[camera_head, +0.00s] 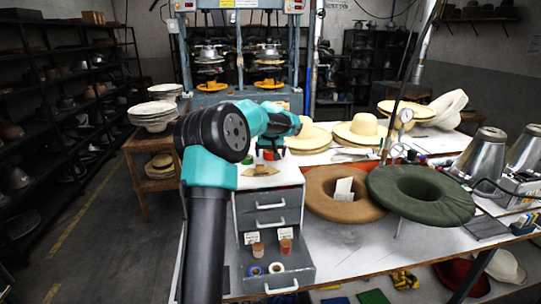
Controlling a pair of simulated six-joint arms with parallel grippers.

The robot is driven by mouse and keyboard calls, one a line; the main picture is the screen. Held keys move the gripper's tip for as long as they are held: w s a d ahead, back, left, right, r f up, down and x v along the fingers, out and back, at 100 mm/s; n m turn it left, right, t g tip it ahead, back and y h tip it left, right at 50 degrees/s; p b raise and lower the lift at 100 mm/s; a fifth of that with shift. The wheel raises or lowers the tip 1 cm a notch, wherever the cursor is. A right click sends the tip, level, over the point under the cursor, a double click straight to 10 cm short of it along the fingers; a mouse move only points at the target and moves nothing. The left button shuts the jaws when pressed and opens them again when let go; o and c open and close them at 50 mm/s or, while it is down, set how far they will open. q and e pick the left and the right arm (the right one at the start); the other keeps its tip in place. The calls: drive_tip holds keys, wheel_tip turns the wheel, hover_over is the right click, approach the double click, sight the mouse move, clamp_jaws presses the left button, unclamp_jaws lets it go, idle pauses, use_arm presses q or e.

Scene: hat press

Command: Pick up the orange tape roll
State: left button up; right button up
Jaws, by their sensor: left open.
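My left arm rises from the bottom and bends over toward the cabinet. My left gripper (268,155) is open, small and partly hidden behind my own wrist, just above the white cabinet top (283,175). In the open lower drawer (301,271) sit a reddish-orange roll-like piece (286,247), a browner one (258,250), a blue tape roll (255,271) and a pale roll (277,267). I cannot tell for certain which is the orange tape roll. The gripper is above and behind these, apart from them. My right gripper is not in view.
A tan hat (343,207) and a dark green hat (421,193) lie right of the cabinet. Straw hats (361,127) sit behind. A small tan piece (260,170) lies on the cabinet top. Metal hat forms (480,155) stand at right. The floor at left is clear.

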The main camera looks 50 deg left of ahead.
sight(271, 151)
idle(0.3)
use_arm(q)
drive_tip(key=c, duration=1)
drive_tip(key=shift+r, duration=0.1)
drive_tip(key=shift+r, duration=1.75)
drive_tip(key=s+d, duration=0.3)
drive_tip(key=d, duration=0.1)
drive_tip(key=s+d+r, duration=0.1)
drive_tip(key=s+d, duration=0.6)
drive_tip(key=d, duration=0.1)
drive_tip(key=shift+s+r, duration=0.2)
drive_tip(key=shift+s, duration=0.05)
